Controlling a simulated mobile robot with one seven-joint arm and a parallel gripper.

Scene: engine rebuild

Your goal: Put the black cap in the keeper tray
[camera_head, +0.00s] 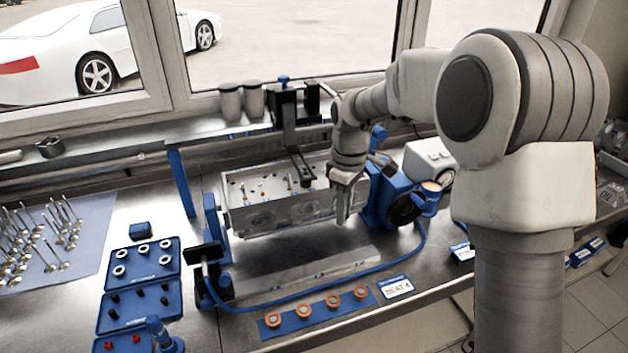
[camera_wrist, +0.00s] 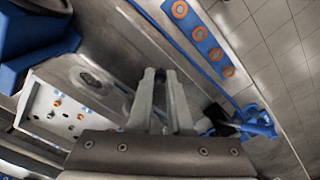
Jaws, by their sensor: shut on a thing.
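My gripper (camera_head: 346,206) points down at the right front of the metal cylinder head (camera_head: 285,212). Three blue trays stand at the left: one with pale rings (camera_head: 173,256), one with small black pieces (camera_head: 104,322), and one with red pieces (camera_head: 92,348). Their labels are too small to read, so I cannot tell which is the keeper tray.
A blue hose (camera_head: 410,262) curves over the bench front. A blue strip with several orange rings (camera_head: 333,300) lies near the front edge. Blue fixture supports (camera_head: 216,225) flank the cylinder head. Several valves (camera_head: 48,238) stand on a blue mat at far left. A black-and-blue tool (camera_head: 290,112) stands behind.

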